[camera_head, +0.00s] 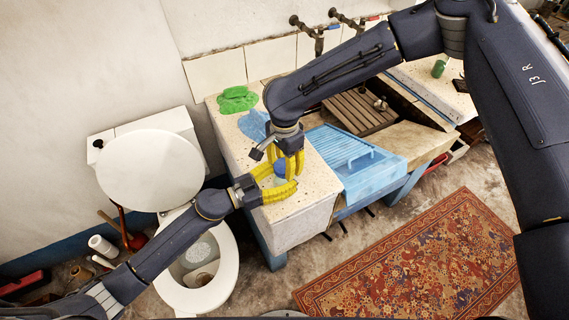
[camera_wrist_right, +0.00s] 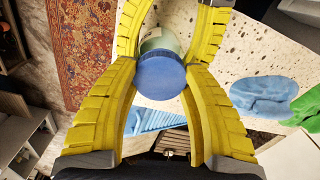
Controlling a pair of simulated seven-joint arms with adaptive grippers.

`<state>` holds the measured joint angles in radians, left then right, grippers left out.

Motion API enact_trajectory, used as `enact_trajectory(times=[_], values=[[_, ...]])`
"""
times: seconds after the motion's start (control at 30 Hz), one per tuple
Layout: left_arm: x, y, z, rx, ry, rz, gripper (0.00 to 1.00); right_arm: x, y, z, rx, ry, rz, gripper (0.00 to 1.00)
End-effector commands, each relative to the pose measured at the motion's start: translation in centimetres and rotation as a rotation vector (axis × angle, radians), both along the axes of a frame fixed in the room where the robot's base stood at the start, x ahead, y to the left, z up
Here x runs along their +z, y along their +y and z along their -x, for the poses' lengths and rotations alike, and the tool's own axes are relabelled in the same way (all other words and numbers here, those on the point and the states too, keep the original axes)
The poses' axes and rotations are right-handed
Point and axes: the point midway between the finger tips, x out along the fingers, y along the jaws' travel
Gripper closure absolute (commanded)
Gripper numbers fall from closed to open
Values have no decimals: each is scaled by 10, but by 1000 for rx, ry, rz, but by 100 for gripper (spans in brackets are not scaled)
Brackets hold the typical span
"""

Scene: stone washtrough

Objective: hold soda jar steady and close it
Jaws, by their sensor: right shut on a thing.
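The soda jar (camera_wrist_right: 158,43) stands near the front of the speckled stone top; its pale body shows behind its round blue lid (camera_wrist_right: 161,75) in the right wrist view. The blue lid also shows between yellow fingers in the head view (camera_head: 280,168). My right gripper (camera_head: 286,165) points down from above and is shut on the lid, a finger on either side. My left gripper (camera_head: 279,182) comes in level from the left, with its fingers around the jar body below the lid. The fingers hide much of the jar, and whether the lid is fully seated cannot be told.
A green cloth (camera_head: 237,99) and a blue cloth (camera_head: 253,125) lie on the stone top (camera_head: 232,150) behind the grippers. A light-blue ribbed washboard (camera_head: 352,160) lies to the right. A toilet (camera_head: 215,268) stands at left, and a patterned rug (camera_head: 415,265) lies on the floor.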

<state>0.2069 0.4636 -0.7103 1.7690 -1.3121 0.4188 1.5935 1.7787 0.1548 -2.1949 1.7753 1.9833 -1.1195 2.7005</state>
Motion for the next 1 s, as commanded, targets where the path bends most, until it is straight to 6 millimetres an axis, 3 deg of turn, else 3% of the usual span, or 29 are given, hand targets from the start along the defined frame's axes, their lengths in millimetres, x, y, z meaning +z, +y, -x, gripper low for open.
enact_trajectory(times=[0.13,0.3,0.63,0.67,0.83,1.0], values=[[0,0,0,1,0,0,100,0,0,0,-215,-2,2,61],[0,0,0,1,0,0,100,0,0,0,-352,0,1,61],[0,0,0,1,0,0,100,0,0,0,-371,0,1,61],[0,0,0,1,0,0,100,0,0,0,-370,0,1,50],[0,0,0,1,0,0,100,0,0,0,-369,0,1,30],[0,0,0,1,0,0,100,0,0,0,-369,1,0,30]])
